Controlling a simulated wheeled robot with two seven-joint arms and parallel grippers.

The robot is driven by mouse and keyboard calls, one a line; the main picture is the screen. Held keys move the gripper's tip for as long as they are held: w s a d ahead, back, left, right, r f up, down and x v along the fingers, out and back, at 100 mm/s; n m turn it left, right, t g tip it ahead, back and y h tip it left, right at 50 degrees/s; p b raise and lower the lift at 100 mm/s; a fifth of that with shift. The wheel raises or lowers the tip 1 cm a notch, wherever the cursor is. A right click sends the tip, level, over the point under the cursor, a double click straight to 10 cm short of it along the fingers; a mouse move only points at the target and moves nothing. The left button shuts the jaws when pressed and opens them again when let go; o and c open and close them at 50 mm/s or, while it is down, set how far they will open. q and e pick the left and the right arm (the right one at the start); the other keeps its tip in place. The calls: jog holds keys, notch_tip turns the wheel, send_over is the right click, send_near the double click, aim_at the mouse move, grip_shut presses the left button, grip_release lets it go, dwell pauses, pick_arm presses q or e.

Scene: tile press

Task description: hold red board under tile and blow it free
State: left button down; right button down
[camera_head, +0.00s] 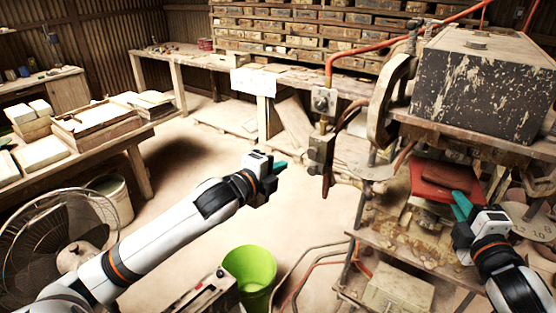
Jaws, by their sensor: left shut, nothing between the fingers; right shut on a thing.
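The red board (440,172) lies roughly flat below the press head (485,85), a worn dark block with flaking paint. My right gripper (460,204) is shut on the near edge of the red board. The underside of the press head is hidden, so no tile is clearly visible there. My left gripper (280,167) is shut and empty, pointing right, left of and apart from a worn valve box (319,154) on the press's upright pipe.
A green bucket (250,275) stands on the floor below my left arm. A fan (55,235) is at the lower left. A table with trays of tiles (100,118) stands at the left. Hoses run over the floor beside the press. The middle floor is clear.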

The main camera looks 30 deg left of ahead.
jog(key=s+p, duration=0.1)
jog(key=s, duration=1.7)
jog(key=shift+s+a+r, duration=0.15)
jog(key=shift+s+a, duration=0.15)
dwell(0.8)
